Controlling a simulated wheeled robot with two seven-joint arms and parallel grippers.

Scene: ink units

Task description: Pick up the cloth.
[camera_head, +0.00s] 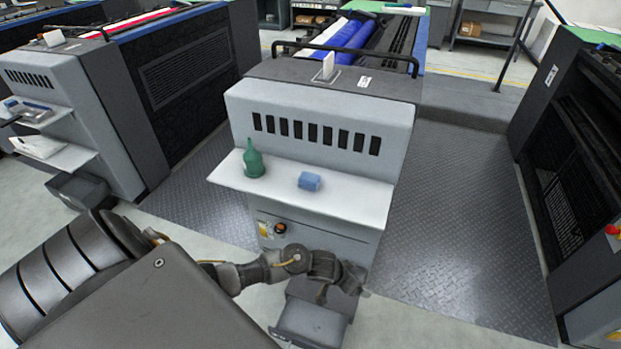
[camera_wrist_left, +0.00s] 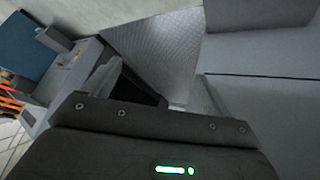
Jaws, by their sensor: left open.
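The cloth (camera_head: 309,181) is a small blue folded or rolled piece. It lies on the white shelf (camera_head: 350,203) on the front of the middle machine, right of a green bottle (camera_head: 253,162). My left gripper (camera_head: 343,284) is below the shelf's front edge, lower and slightly right of the cloth and apart from it. In the left wrist view my left gripper (camera_wrist_left: 155,90) is open, with nothing seen between its fingers. The cloth does not show in that view. My right gripper is not in view.
The green bottle with a narrow spout stands close left of the cloth. The machine's grey front panel (camera_head: 310,115) rises behind the shelf. A grey bin (camera_head: 310,322) sits below my left gripper. The shelf right of the cloth is clear.

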